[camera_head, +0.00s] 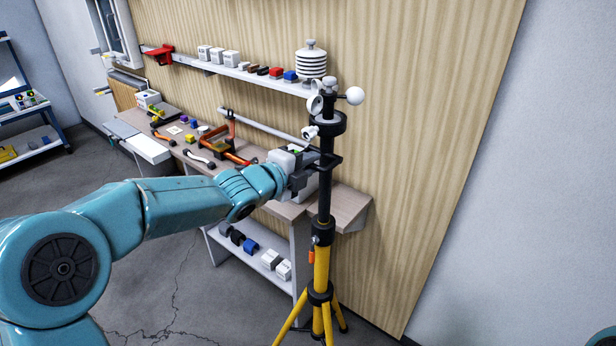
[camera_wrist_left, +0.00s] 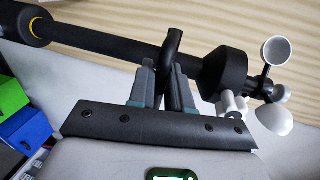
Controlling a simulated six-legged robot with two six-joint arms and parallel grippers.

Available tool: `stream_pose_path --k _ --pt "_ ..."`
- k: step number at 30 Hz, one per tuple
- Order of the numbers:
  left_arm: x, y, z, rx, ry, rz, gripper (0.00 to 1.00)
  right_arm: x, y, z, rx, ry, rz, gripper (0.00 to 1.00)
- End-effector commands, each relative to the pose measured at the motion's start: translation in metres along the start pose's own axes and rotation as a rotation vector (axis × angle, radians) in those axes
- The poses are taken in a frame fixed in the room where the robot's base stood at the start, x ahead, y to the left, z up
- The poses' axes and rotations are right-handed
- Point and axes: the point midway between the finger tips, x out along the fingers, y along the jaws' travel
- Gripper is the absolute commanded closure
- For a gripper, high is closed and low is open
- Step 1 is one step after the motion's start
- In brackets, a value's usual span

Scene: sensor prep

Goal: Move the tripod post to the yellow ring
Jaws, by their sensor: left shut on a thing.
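The tripod post (camera_head: 325,205) stands upright in the head view, with a black upper pole, yellow legs and white wind cups at its top. My left gripper (camera_head: 316,170) reaches it from the left, just below the black collar. In the left wrist view, my left gripper (camera_wrist_left: 164,82) is shut on a black handle that sticks out from the tripod post (camera_wrist_left: 130,45). No yellow ring shows on the floor. My right gripper is not in view.
A workbench (camera_head: 350,205) with tools and small blocks stands behind the post, against a wood-panelled wall. A wall shelf (camera_head: 225,70) holds boxes and a white ribbed shield (camera_head: 311,63). A lower shelf (camera_head: 250,258) holds more boxes. Cracked grey floor (camera_head: 190,300) lies open at the left.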

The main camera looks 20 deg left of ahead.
Motion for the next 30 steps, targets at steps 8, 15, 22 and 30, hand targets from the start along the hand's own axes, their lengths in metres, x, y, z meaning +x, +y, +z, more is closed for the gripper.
stream_pose_path --k 8,15,22,30 --pt "-0.005 -0.022 0.001 0.002 -0.001 -0.012 1.0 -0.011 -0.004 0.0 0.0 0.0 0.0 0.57" --pt "-0.004 -0.021 0.001 0.002 -0.002 -0.012 0.67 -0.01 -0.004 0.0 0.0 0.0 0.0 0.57" --pt "-0.004 -0.018 0.001 0.001 -0.001 -0.006 0.67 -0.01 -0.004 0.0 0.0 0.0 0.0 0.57" --pt "-0.029 -0.016 0.001 0.002 -0.004 -0.006 0.67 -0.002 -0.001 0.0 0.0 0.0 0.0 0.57"
